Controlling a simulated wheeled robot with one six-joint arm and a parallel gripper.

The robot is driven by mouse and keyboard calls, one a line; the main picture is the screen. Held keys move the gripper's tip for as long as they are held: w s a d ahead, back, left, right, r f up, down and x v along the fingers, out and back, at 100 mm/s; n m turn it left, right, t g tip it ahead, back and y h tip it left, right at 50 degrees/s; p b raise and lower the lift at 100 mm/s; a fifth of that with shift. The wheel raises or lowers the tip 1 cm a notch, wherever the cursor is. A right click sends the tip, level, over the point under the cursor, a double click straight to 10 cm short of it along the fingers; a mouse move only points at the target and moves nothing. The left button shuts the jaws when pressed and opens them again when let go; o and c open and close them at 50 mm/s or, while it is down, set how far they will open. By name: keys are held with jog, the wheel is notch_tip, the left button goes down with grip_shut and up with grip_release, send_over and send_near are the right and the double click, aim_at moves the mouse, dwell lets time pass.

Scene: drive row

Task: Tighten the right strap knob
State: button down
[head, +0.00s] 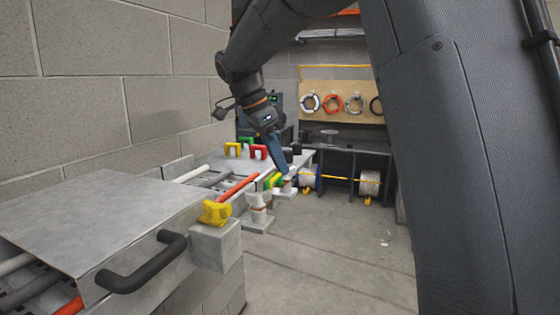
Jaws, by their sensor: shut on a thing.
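My gripper (284,171) reaches down past the middle of the view, its blue fingers seen edge-on. It is shut at a small green-and-yellow knob (274,182), at the far end of the grey bench. The contact is small and partly hidden by the fingers. I cannot tell how far the knob is turned. Another knob, yellow and lobed (215,212), sits on a grey block at the near right corner of the metal cover (105,215). My gripper is well beyond it and apart from it.
A black handle (143,265) sticks out from the cover's front. Orange (240,186) and white pipes run past the cover. Red (258,152), yellow and green clips stand behind. Cable reels (370,183) and a board with coils (345,103) are farther back. The floor at right is mostly clear.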

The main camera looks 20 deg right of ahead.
dwell(0.4)
jog(key=c, duration=1.8)
grip_release()
jog(key=shift+b+v, duration=0.6)
jog(key=shift+v, duration=3.3)
